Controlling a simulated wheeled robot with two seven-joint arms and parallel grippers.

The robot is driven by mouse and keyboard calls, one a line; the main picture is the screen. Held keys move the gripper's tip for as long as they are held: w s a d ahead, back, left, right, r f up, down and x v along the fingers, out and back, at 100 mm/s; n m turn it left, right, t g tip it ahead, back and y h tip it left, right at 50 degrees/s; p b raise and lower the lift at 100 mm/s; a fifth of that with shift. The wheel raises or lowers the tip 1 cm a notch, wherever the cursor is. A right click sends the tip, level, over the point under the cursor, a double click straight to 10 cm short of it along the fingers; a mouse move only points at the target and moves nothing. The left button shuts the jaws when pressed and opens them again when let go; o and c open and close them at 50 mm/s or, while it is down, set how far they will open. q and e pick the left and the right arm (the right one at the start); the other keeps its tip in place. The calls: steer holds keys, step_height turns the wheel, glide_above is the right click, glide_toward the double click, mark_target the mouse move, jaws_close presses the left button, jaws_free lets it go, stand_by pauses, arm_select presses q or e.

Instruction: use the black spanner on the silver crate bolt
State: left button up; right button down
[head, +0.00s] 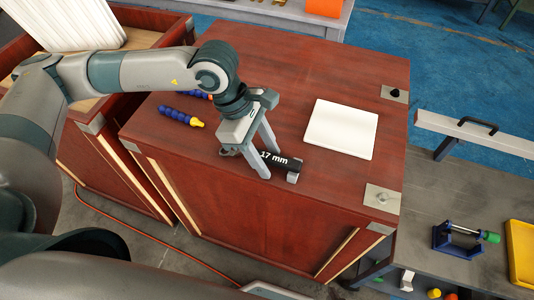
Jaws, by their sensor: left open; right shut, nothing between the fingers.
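The black spanner (278,160), labelled "17 mm", lies on top of the red-brown wooden crate (240,70). My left gripper (276,162) reaches down over it with its fingers apart, one on the near side of the handle. I cannot tell whether the fingers touch it. Part of the spanner is hidden by the gripper. The silver crate bolt (382,197) sits on a metal plate at the crate's near right corner, to the right of the spanner. My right gripper's fingers do not show.
A white panel (341,128) lies on the crate right of the gripper. Blue hose pieces (180,116) lie at left. A dark bolt (394,94) is at the far right corner. A grey bench (450,200) with a yellow tray (520,252) stands at right. An orange cable (150,236) runs along the floor.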

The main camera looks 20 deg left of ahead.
arm_select(q)
steer(key=shift+d+f, duration=0.1)
steer(key=shift+c, duration=0.3)
jaws_close()
